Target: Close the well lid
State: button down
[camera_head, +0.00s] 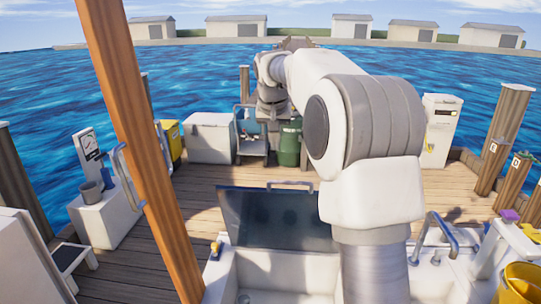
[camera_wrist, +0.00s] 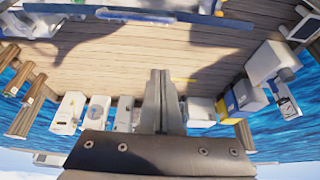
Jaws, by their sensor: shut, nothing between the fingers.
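The well lid (camera_head: 275,219) is a dark panel with a pale edge, standing raised and tilted at the back of the white well (camera_head: 285,270) in the head view. A metal handle (camera_head: 290,184) shows at its top edge. My arm covers the lid's right part. My gripper (camera_wrist: 160,73) shows in the wrist view with its fingers together and empty, over the deck planks. It is hidden in the head view. A grey-blue edge (camera_wrist: 135,14) crosses the top of the wrist view; I cannot tell whether it is the lid.
A brown post (camera_head: 130,140) stands left of the well. A metal rail (camera_head: 442,235) and a yellow bucket (camera_head: 524,283) are at the right. A white box (camera_head: 209,138) and a green canister (camera_head: 288,147) stand at the far deck edge. The deck behind the lid is mostly clear.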

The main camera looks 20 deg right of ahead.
send_over(275, 191)
jog(key=w+d, duration=0.2)
jog(key=w, duration=0.2)
notch_tip(275, 191, down, 9)
jog(key=s, duration=0.1)
jog(key=s+a, duration=0.1)
jog(key=s, duration=0.1)
jog(key=shift+a, duration=0.25)
jog(key=shift+s+a, duration=0.2)
jog(key=shift+s, duration=0.2)
jog(key=shift+f, duration=0.2)
